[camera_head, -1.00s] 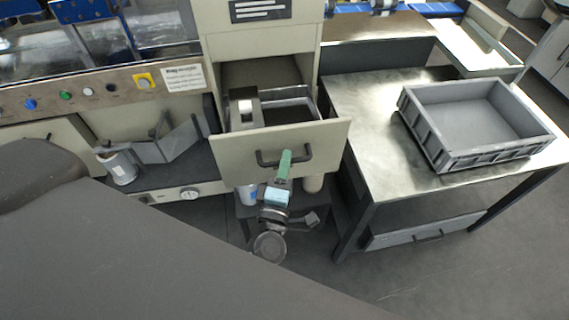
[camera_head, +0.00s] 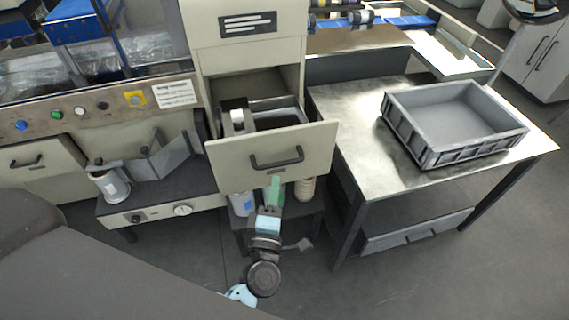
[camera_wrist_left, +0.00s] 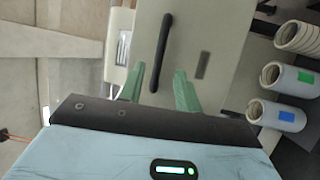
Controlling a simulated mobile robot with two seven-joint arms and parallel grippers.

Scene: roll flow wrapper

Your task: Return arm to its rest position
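My left gripper (camera_head: 274,188) has green fingers and shows just below the handle (camera_head: 277,158) of an open beige drawer (camera_head: 225,160). In the left wrist view its two fingers (camera_wrist_left: 159,72) stand apart with nothing between them. The dark drawer handle (camera_wrist_left: 161,52) shows beyond the fingertips there, clear of them. My right gripper is in neither view.
The drawer stands pulled out and holds a dark object with a white part (camera_head: 238,117). White rolls (camera_wrist_left: 288,79) stand below it. A metal table (camera_head: 350,110) with an empty grey crate (camera_head: 455,150) is at the right. A canister (camera_head: 112,187) stands at the left.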

